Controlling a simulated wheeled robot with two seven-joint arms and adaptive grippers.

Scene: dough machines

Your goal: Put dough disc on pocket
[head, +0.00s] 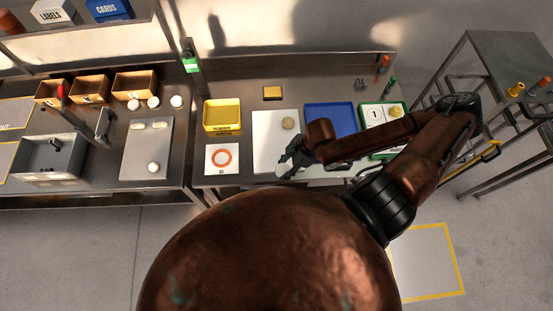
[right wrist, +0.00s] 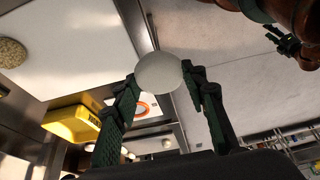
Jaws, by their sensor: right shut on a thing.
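My right gripper (head: 287,163) is low over the front edge of the work table, at the near end of a white board (head: 265,150). In the right wrist view its fingers (right wrist: 160,88) are shut on a pale round dough disc (right wrist: 160,72), held at their tips. In the head view the disc (head: 288,173) shows only in part below the fingers. A green-framed board (head: 365,128) with round places, one marked 1, stands on the right, partly hidden by my arm. I cannot tell which place is the pocket. A dark gripper, apparently my left (right wrist: 290,45), shows small in the right wrist view.
A tan disc (head: 288,123) lies on the white board. Several white pieces lie around the left table's grey plate (head: 147,148). A metal rack (head: 500,60) stands right.

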